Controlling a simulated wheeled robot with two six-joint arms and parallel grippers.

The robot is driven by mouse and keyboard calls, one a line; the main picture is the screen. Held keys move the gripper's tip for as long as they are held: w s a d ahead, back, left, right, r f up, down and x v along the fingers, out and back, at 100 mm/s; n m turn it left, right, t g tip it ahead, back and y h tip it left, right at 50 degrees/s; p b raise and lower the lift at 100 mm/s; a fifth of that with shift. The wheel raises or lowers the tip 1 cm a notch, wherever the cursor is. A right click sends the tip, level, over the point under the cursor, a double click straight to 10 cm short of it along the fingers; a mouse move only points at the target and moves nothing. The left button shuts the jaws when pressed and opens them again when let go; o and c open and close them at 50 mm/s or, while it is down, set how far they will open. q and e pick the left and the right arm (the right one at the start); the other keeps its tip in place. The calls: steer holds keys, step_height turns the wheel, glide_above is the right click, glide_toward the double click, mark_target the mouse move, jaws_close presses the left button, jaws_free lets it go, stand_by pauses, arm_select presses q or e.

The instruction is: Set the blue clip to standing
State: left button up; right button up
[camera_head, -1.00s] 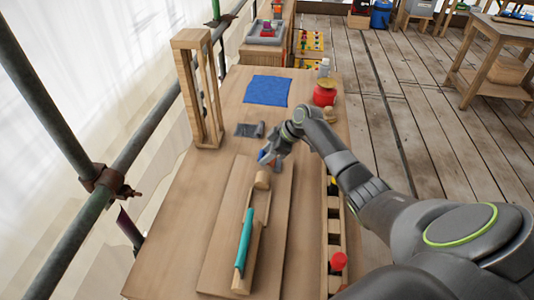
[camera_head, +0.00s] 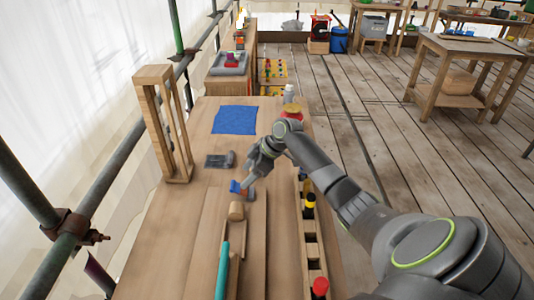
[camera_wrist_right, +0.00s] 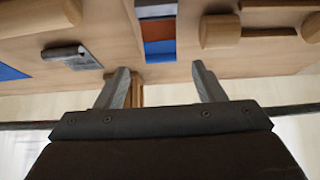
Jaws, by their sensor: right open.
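The blue clip (camera_head: 235,186) lies on the wooden bench just beyond the rounded wooden peg. It looks like a small block with a blue part and a brown-orange part. It also shows in the right wrist view (camera_wrist_right: 159,48), where blue, orange-brown and grey bands are visible. My right gripper (camera_head: 249,180) is right at the clip in the head view and partly covers it. In the wrist view its two fingers (camera_wrist_right: 163,80) are spread apart, with nothing held, and the clip lies ahead of the gap between them. My left gripper is out of view.
A grey metal piece (camera_head: 220,160) and a blue cloth (camera_head: 235,120) lie farther up the bench. A wooden frame (camera_head: 162,125) stands at left. A teal-handled tool (camera_head: 222,270) lies near the front. A slotted rack (camera_head: 310,250) runs along the right.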

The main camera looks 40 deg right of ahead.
steer(key=b+v, duration=0.1)
steer(key=v, duration=1.1)
steer(key=shift+b, duration=0.4)
steer(key=shift+c, duration=0.4)
